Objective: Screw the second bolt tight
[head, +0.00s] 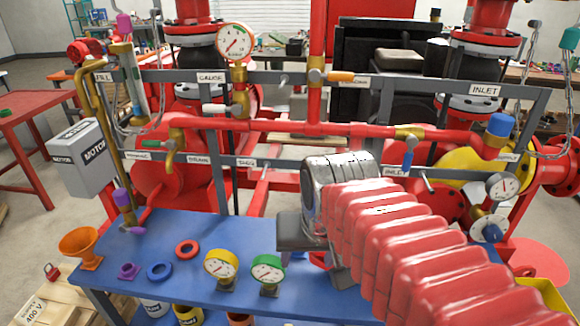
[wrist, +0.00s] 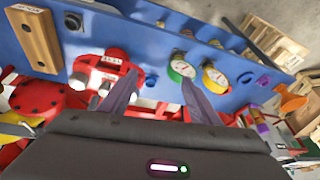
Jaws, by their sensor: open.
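My gripper (wrist: 158,78) is open and empty, its two dark fingers spread in the wrist view. In the head view my gripper (head: 316,258) is over the right part of the blue bench. A red fitting (wrist: 117,62) with a white label sits on the bench, beside and partly behind the left finger. Grey round parts show at its near side; one (wrist: 78,81) may be a bolt head, but I cannot tell which is the second bolt. In the head view my gripper and arm mostly hide the fitting.
Yellow gauge (head: 221,265) and green gauge (head: 267,272) stand on the blue bench (head: 215,230), with an orange funnel (head: 80,246) at its left. Red pipes (head: 290,127) and grey rails stand behind the bench.

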